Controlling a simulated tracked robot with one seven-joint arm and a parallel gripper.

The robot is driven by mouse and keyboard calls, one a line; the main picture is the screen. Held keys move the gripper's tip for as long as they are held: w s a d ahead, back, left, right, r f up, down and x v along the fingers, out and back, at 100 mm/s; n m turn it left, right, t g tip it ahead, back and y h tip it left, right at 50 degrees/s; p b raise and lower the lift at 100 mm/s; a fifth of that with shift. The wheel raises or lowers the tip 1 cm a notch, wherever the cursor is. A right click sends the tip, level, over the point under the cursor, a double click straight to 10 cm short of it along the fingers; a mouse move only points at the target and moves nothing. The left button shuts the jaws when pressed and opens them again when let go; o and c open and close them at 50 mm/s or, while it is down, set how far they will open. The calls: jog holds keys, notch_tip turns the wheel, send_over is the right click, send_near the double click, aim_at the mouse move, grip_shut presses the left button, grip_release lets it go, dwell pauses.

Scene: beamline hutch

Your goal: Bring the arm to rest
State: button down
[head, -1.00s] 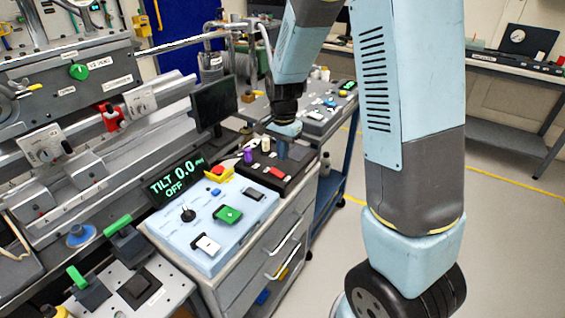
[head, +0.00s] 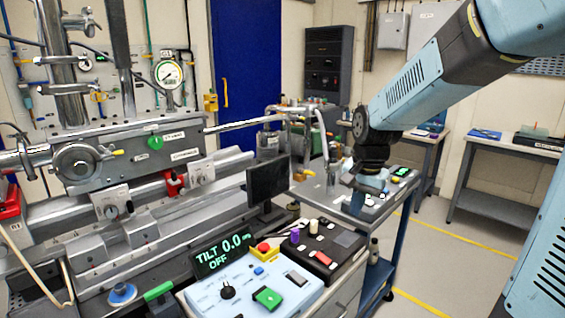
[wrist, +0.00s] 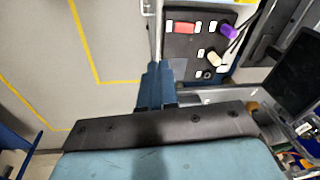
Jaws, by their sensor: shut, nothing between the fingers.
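My arm reaches in from the upper right of the head view. My gripper (head: 368,188) hangs pointing down, above the back right of the black control box, apart from it. In the wrist view my gripper (wrist: 158,78) shows as two dark blue fingers, shut together with nothing between them. The black control box (head: 345,240) carries a red switch, a purple knob and a pale knob. It also shows in the wrist view (wrist: 180,55), beyond the fingertips.
A pale blue panel (head: 240,292) with a green switch stands left of the black box. The display (head: 222,252) reads "TILT 0.0" and "OFF". A dark monitor (head: 268,190) stands behind them. A blue cart (head: 380,275) stands to the right, with open floor (head: 450,255) beyond.

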jog(key=s+d+r+n+t, duration=0.2)
jog(key=s+r+n, duration=0.1)
jog(key=s, duration=0.5)
jog(key=s+d+r+n+t, duration=0.1)
jog(key=s+d+r+n, duration=0.1)
jog(key=s+r, duration=0.3)
jog(key=s+n, duration=0.1)
jog(key=s, duration=0.3)
jog(key=shift+s+d+r+t+h, duration=0.3)
jog(key=shift+r+t, duration=0.1)
